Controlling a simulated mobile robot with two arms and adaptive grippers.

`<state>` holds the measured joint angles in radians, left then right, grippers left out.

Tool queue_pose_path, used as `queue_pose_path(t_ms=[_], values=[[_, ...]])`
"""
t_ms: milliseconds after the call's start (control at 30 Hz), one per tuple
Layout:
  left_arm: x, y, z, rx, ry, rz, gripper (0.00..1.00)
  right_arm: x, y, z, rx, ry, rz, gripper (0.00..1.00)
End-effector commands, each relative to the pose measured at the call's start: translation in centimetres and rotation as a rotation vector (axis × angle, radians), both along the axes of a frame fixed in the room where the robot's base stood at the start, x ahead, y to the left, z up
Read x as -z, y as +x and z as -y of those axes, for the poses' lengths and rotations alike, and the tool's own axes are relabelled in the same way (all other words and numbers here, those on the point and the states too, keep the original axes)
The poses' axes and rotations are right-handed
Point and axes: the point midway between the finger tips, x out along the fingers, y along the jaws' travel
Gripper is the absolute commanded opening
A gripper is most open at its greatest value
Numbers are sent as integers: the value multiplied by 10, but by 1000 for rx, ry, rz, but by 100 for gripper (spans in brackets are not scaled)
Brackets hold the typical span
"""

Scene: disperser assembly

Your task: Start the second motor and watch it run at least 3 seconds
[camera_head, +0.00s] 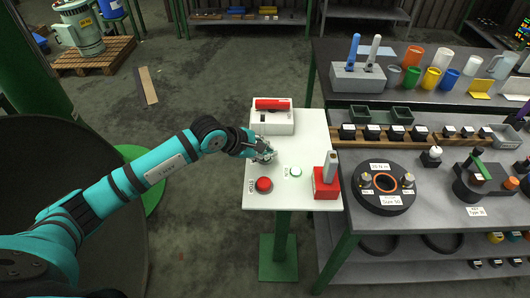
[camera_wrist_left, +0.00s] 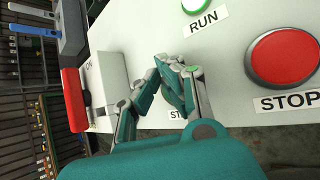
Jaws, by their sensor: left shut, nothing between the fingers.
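The white control table (camera_head: 310,140) carries a red STOP button (camera_head: 264,184) and a pale RUN button (camera_head: 295,171) with a green rim. The left wrist view shows the STOP button (camera_wrist_left: 285,58) large at right and the RUN button (camera_wrist_left: 196,4) at the top edge. My left gripper (camera_head: 266,156) is shut and empty over the table, above the STOP button in the head view. In the left wrist view its fingertips (camera_wrist_left: 172,66) cover part of a greenish button and a label starting "ST". Contact cannot be told. My right gripper is out of view.
A white box with a red part (camera_head: 272,104) stands at the table's back. A red block with a grey handle (camera_head: 327,176) stands at its right edge. A grey-green motor (camera_head: 82,28) sits on a pallet at upper left. Shelves with cups and parts fill the right.

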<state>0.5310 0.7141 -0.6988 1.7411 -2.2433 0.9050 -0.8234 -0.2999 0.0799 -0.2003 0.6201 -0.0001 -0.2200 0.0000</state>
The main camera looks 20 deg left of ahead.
Motion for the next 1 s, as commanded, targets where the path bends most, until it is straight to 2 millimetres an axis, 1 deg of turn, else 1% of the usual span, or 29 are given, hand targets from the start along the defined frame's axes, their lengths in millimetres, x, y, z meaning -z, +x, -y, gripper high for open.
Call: queue_pose_path(t_ms=[67,500,867,1000], values=[[0,-1,-1,-1,3,-5,0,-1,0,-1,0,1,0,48],[-25,0,-1,-1,2,-3,0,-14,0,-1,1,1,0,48],[-26,0,-1,0,1,-1,0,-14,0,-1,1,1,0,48],[-34,0,-1,0,0,0,0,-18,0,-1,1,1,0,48]])
